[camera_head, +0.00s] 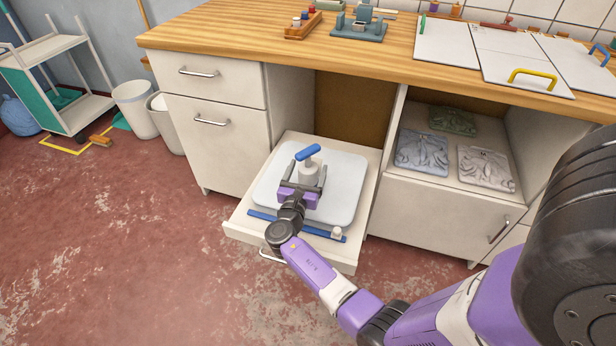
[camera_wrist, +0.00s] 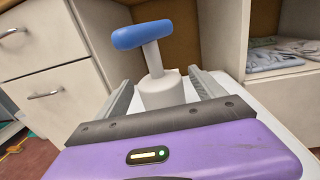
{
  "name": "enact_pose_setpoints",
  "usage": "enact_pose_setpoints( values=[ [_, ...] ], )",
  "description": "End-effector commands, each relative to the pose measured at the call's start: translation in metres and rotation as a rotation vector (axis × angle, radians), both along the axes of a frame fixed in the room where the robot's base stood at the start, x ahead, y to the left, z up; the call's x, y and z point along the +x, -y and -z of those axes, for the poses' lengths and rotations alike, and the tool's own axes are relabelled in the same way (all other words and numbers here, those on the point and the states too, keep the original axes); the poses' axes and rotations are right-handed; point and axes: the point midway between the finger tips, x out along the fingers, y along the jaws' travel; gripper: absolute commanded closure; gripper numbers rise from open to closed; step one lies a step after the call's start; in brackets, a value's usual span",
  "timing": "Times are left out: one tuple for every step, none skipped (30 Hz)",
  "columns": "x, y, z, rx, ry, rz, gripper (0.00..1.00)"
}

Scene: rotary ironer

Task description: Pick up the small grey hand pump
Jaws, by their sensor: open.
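The small hand pump (camera_head: 309,172) has a pale grey body and a blue T-shaped handle. It stands upright on a white board in a pulled-out drawer. In the wrist view the pump (camera_wrist: 161,92) stands between the two fingers, with its handle rising above them. My gripper (camera_head: 304,175) is open, with one finger on each side of the pump body. The wrist view shows my gripper (camera_wrist: 160,97) with a gap that seems to remain beside the body. The base of the pump is hidden behind my gripper.
The white board (camera_head: 345,190) lies in the drawer (camera_head: 245,225), with a blue strip (camera_head: 265,218) and small white knob at its front. Cabinet walls flank the drawer under the wooden worktop (camera_head: 240,40). Folded cloths (camera_head: 423,152) lie on the right shelf.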

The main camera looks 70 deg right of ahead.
Motion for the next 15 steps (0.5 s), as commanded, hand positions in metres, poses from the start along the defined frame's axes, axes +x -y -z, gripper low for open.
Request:
enact_pose_setpoints(
  values=[
    [0.0005,0.0048,0.0009,0.000,0.000,0.000,0.21],
    [0.0008,0.0064,0.0010,0.001,0.000,0.000,0.21],
    [0.0009,0.0079,0.0010,0.001,-0.001,0.000,0.21],
    [0.0010,0.0084,0.0009,0.001,0.000,0.000,0.21],
    [0.0011,0.0087,0.0007,0.001,0.000,-0.001,0.21],
    [0.0011,0.0088,0.0007,0.001,0.000,-0.001,0.21],
    [0.0012,0.0087,0.0006,0.001,0.000,-0.001,0.21],
    [0.0011,0.0086,0.0006,0.001,0.000,-0.001,0.21],
    [0.0011,0.0085,0.0006,0.001,0.000,-0.001,0.21],
    [0.0011,0.0085,0.0005,0.001,0.000,-0.001,0.21],
    [0.0011,0.0085,0.0005,0.001,0.000,-0.001,0.27],
    [0.0011,0.0084,0.0005,0.001,0.000,-0.001,0.35],
    [0.0012,0.0084,0.0005,0.001,0.000,-0.001,0.41],
    [0.0011,0.0084,0.0005,0.001,0.000,-0.001,0.46],
    [0.0012,0.0083,0.0005,0.001,0.000,-0.001,0.54]
  ],
)
